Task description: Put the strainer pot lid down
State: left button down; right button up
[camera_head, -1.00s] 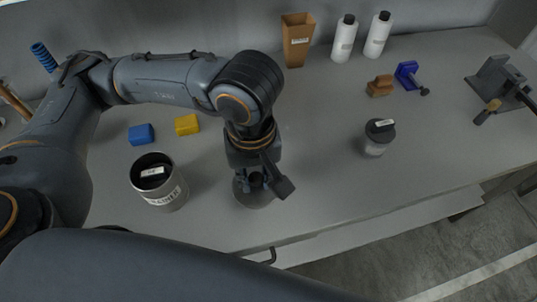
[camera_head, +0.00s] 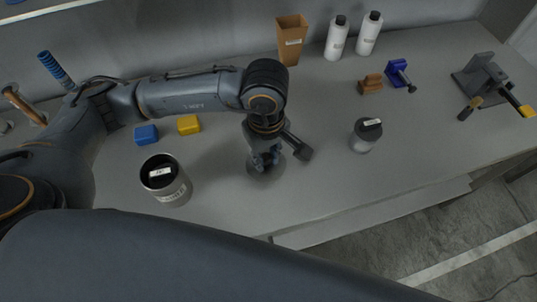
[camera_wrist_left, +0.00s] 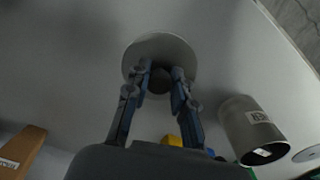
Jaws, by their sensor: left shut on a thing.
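The strainer pot lid (camera_head: 265,168) is a round grey disc, mostly hidden under my left gripper (camera_head: 266,158) in the head view. In the left wrist view the lid (camera_wrist_left: 163,48) shows as a pale disc with a dark knob. My left gripper (camera_wrist_left: 158,82) is shut on that knob. The lid is flat, at or just above the worktop; I cannot tell whether it touches. A metal pot with a white label (camera_head: 166,182) stands open to the left of the lid, with something dark inside. It also shows in the left wrist view (camera_wrist_left: 240,118). My right gripper is out of view.
A blue block (camera_head: 146,135) and a yellow block (camera_head: 189,125) lie behind the pot. A lidded jar (camera_head: 364,140) stands to the right. A brown bin (camera_head: 291,40) and two white bottles (camera_head: 336,42) stand at the back. The worktop around the lid is clear.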

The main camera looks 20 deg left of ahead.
aim_at(268, 154)
pick_arm(q)
jog(key=w+f, duration=0.2)
jog(key=f, duration=0.1)
jog(key=shift+w+a+p, duration=0.2)
jog(key=shift+w+p, duration=0.05)
jog(key=shift+p, duration=0.1)
notch_tip(268, 154, down, 3)
jog(key=shift+f+p, duration=0.1)
jog(key=shift+p, duration=0.25)
jog(key=shift+w, duration=0.1)
jog(key=shift+f, duration=0.15)
jog(key=c, duration=1.1)
grip_release()
